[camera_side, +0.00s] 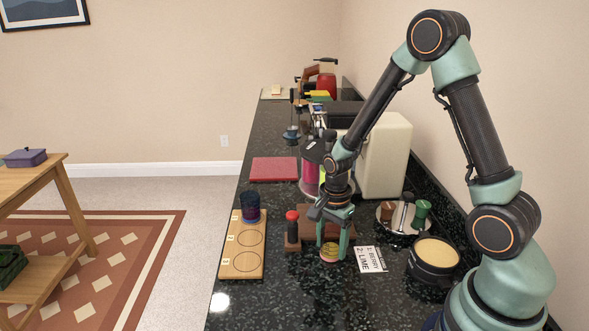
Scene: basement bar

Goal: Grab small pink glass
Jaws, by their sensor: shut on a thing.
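My gripper (333,246) points straight down over the dark counter, its two green fingers on either side of a small round thing (329,254). This thing looks yellowish with pinkish bands and sits low at the fingertips. The fingers partly cover it, and I cannot tell for sure whether it is the small pink glass. My gripper is shut on it. I cannot tell whether it touches the counter. A taller pink container (309,177) stands farther back, partly hidden behind my gripper.
A wooden board (241,264) with marked circles lies left, with a dark blue glass (249,207) at its far end. A red-topped piece (292,226) stands close left of my gripper. A card (371,259), a round tray (391,222) and a dark pot (434,256) are right.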

